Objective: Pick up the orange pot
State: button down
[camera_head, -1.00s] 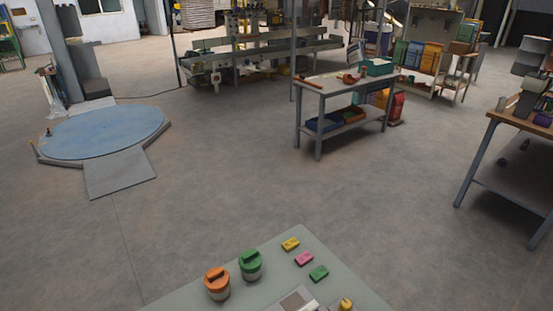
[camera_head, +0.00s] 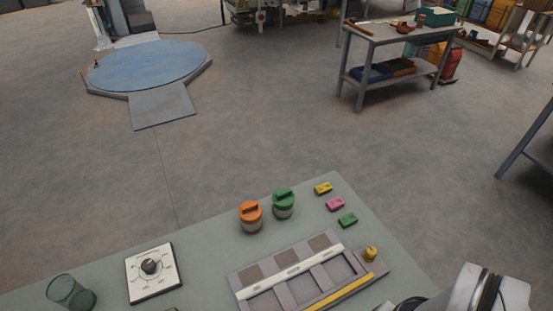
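The orange pot (camera_head: 251,217) stands upright on the grey-green table (camera_head: 210,258), near its far edge. It has an orange lid with a raised grip and a pale body. A similar green-lidded pot (camera_head: 284,203) stands close to its right. Part of my arm shows at the bottom right corner. My gripper's fingers cannot be made out in this view, and nothing is seen touching the orange pot.
A grey tray with compartments (camera_head: 241,285) lies in front of the pots. Yellow (camera_head: 323,188), pink (camera_head: 335,204) and green (camera_head: 348,220) blocks lie to the right. A dial box (camera_head: 152,273) and a clear green glass (camera_head: 70,292) are on the left. The table left of the orange pot is clear.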

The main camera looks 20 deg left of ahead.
dwell(0.3)
grip_release()
dwell(0.4)
jog(key=w+a+r+n, duration=0.3)
jog(key=w+r, duration=0.1)
jog(key=w, duration=0.5)
jog(key=n+h, duration=0.2)
jog(key=n, duration=1)
send_over(250, 210)
notch_tip(250, 210, down, 7)
notch_tip(250, 210, down, 16)
jog(key=shift+r, duration=0.1)
